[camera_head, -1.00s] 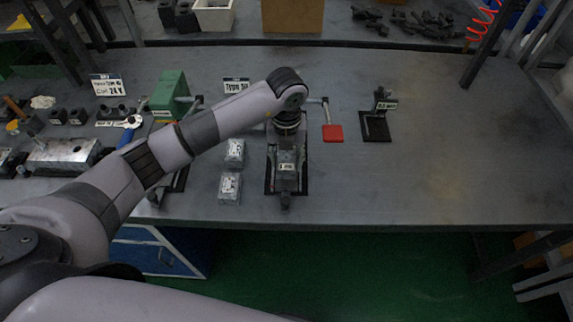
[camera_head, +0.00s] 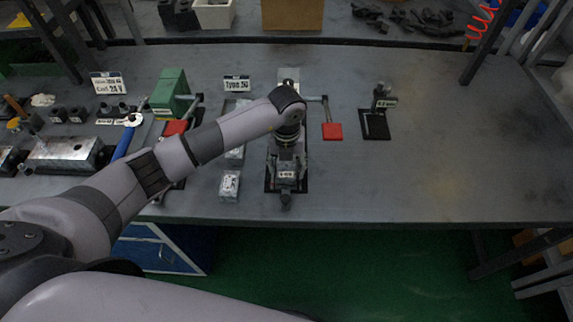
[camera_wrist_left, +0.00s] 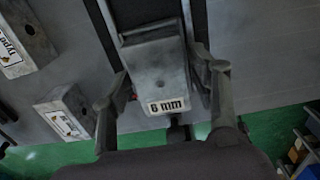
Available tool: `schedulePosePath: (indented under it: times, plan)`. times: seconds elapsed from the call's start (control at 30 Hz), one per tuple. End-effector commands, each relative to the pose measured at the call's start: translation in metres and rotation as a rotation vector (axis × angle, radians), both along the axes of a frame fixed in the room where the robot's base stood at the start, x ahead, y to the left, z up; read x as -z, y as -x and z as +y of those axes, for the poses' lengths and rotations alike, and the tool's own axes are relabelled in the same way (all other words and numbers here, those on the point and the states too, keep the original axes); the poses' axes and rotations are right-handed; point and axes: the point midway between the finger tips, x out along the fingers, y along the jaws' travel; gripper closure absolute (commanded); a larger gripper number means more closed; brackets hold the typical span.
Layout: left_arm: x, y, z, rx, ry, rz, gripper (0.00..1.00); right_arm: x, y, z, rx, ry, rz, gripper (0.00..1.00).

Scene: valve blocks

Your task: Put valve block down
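My left gripper (camera_wrist_left: 162,85) points down over a dark fixture (camera_head: 270,182) near the table's front edge. The block also shows in the head view (camera_head: 287,174), below the wrist and inside the fixture's outline. Whether it touches the fixture underneath is hidden. Another grey valve block (camera_head: 229,187) lies left of the fixture; it also shows in the wrist view (camera_wrist_left: 65,112). My right gripper is not in view.
A green block (camera_head: 170,92) and a blue-handled tool (camera_head: 127,138) are at left. The table's right side is clear.

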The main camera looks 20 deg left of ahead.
Motion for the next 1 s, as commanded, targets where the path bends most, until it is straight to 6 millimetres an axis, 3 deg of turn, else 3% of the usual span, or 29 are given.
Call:
schedulePosePath:
  times: [0.47, 1.0]
  plan:
    - [-0.008, -0.001, 0.000, 0.000, 0.000, -0.002, 0.39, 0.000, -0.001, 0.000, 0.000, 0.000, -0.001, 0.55]
    - [-0.109, -0.001, 0.000, 0.001, 0.001, -0.004, 0.39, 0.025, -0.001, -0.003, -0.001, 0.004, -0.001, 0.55]
